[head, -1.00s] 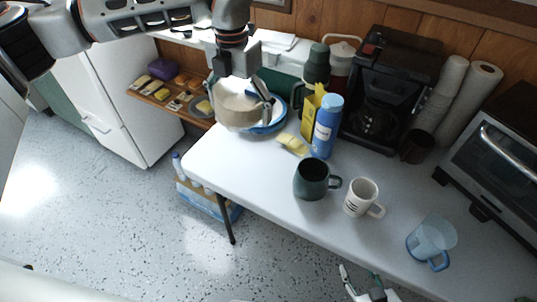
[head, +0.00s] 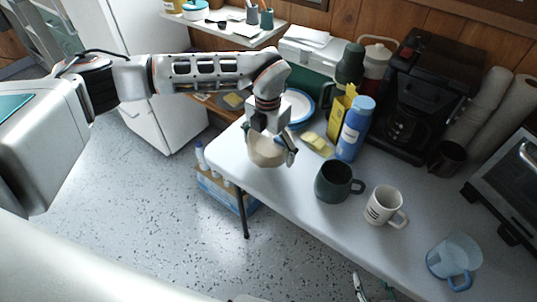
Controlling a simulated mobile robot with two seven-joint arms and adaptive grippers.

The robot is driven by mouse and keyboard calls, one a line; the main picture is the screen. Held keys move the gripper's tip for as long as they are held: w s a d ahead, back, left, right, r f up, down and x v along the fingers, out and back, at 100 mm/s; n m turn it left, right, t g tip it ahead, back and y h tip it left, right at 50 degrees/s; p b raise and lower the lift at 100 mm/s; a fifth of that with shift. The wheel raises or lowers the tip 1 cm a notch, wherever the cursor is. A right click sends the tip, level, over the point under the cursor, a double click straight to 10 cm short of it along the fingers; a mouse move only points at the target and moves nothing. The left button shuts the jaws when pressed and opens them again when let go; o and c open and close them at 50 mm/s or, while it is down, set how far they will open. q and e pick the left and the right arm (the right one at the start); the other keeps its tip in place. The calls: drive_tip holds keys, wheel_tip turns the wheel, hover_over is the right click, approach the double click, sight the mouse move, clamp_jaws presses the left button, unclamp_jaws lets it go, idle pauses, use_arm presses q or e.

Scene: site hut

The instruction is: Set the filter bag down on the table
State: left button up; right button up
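The filter bag (head: 266,152) is beige and rounded, with its upper part hidden by my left gripper. My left gripper (head: 272,142), on the arm from the left, points down with its fingers at the sides of the bag and holds it. They are over the left end of the white table (head: 305,208); whether the bag touches the tabletop I cannot tell. My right gripper (head: 374,286) shows only its fingertips at the bottom edge of the picture, apart and empty.
A blue-rimmed plate (head: 299,106) lies behind the bag. To the right are yellow pieces (head: 316,142), a blue bottle (head: 355,130), a dark green mug (head: 334,182), a white mug (head: 382,206) and a clear blue mug (head: 452,259). The table's front-left area is bare.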

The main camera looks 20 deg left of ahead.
sight(268, 137)
use_arm(q)
drive_tip(key=shift+f, duration=1.25)
drive_tip(key=shift+f, duration=0.1)
drive_tip(key=o, duration=0.8)
drive_tip(key=shift+o, duration=0.2)
wheel_tip(268, 137, up, 11)
drive_tip(key=shift+f, duration=0.15)
drive_tip(key=shift+r, duration=0.75)
